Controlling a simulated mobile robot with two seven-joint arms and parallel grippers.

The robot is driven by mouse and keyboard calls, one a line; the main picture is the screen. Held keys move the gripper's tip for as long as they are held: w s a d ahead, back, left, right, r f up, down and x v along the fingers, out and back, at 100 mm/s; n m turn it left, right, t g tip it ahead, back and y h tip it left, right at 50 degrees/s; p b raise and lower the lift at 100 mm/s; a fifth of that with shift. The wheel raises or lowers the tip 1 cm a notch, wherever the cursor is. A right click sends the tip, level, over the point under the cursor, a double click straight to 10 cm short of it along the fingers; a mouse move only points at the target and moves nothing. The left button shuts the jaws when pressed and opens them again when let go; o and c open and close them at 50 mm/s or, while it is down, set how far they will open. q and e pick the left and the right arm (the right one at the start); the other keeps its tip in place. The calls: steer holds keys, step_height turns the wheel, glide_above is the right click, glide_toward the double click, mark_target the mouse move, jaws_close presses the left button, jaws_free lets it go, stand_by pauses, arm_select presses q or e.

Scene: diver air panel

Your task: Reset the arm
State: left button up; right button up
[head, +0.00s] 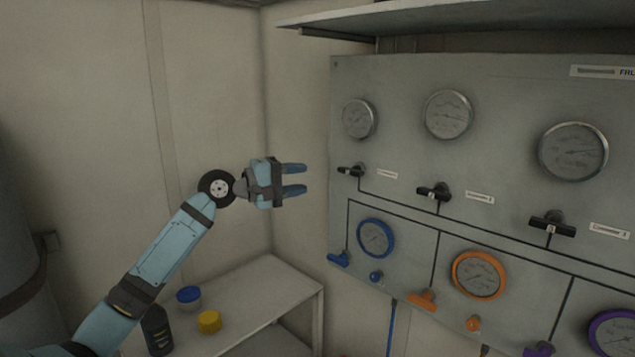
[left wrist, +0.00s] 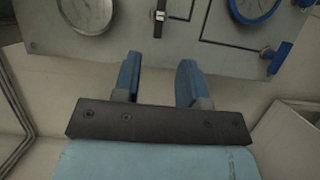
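My left arm (head: 165,253) comes in from the lower left of the head view and is raised in front of the wall. My left gripper (head: 295,179) is open and empty, with its two blue fingers apart and pointing at the panel (head: 400,85). It is left of the leftmost black valve handle (head: 351,170) and does not touch it. In the left wrist view the gripper (left wrist: 160,80) shows a clear gap between its fingers, with that black handle (left wrist: 160,18) ahead of the gap. My right gripper is not in view.
The panel carries several gauges, black handles, and blue (head: 338,259), orange (head: 422,300) and purple (head: 539,349) handles. A shelf (head: 450,17) juts out above. A white table (head: 265,290) below holds a dark bottle (head: 157,330), a blue-lidded jar (head: 188,296) and a yellow jar (head: 209,321).

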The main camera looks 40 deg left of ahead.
arm_select(q)
steer(key=shift+s+a, duration=0.2)
steer(key=shift+s, duration=0.25)
steer(key=s+d+f+m+g+y+p, duration=0.1)
steer(key=d+f+m, duration=0.15)
steer(key=f, duration=0.75)
steer(key=s+d+f+m+g+y+p, duration=0.15)
steer(key=d+f, duration=0.25)
steer(key=f, duration=0.5)
steer(key=s+d+f+m+y+p, duration=0.1)
steer(key=d+f, duration=0.2)
steer(key=f, duration=0.7)
steer(key=s+d+f+m+g+p, duration=0.1)
steer(key=s+d+f+m, duration=0.4)
steer(key=s+d+f, duration=0.3)
steer(key=s+d+f+m+g+y+p, duration=0.1)
steer(key=s+d+f+m+p, duration=0.1)
steer(key=s+d+f+m, duration=0.3)
steer(key=s+d+f, duration=0.4)
steer(key=s+d, duration=0.3)
steer(key=s, duration=0.2)
steer(key=shift+d, duration=0.25)
steer(key=shift+s+g+y, duration=0.1)
steer(key=shift+g+y, duration=0.15)
